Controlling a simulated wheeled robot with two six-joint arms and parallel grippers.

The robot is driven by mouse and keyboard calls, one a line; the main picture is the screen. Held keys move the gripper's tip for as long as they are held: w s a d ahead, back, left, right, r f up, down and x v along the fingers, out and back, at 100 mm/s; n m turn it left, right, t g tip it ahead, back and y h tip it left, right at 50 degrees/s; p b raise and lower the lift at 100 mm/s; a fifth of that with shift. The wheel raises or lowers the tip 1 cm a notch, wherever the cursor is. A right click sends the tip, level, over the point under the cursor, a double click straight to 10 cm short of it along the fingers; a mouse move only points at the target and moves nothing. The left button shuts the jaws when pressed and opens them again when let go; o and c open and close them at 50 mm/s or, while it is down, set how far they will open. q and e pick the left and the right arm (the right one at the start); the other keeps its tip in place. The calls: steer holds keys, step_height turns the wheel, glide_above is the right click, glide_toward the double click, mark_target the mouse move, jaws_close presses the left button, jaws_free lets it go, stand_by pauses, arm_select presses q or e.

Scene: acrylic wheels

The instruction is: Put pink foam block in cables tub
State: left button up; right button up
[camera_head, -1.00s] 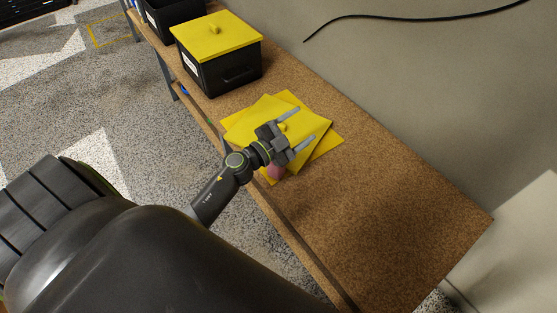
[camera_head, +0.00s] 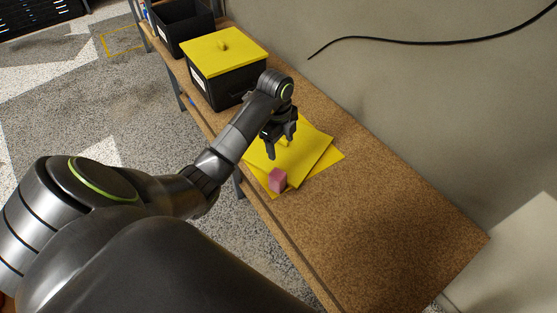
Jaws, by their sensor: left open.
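The pink foam block (camera_head: 277,180) sits on the near edge of a pile of yellow lids (camera_head: 318,158) on the bench. My left gripper (camera_head: 280,149) is open and points down over the lids, just beyond the block and not around it. Another black tub (camera_head: 184,37) farther back is open on top. The tub labels are too small to read. My right gripper is not in view.
The brown bench (camera_head: 385,215) is clear to the right of the lids. A grey wall (camera_head: 420,90) runs along its far side, with a black cable (camera_head: 400,41) against it. The bench's near edge drops to a speckled floor (camera_head: 90,115).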

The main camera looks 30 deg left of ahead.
arm_select(q)
steer(key=b, duration=0.8)
glide_above(277, 174)
steer(key=shift+n+y, duration=0.3)
step_height(277, 174, down, 7)
steer(key=shift+d+f, duration=0.1)
steer(key=shift+f, duration=0.05)
step_height(277, 174, down, 3)
steer(key=b, duration=0.2)
steer(key=shift+b, duration=0.35)
steer(key=shift+f+b, duration=0.6)
steer(key=shift+f, duration=0.05)
steer(key=shift+w+f, duration=0.1)
steer(key=shift+f, duration=2.5)
steer(key=shift+c, duration=0.3)
steer(key=c, duration=1)
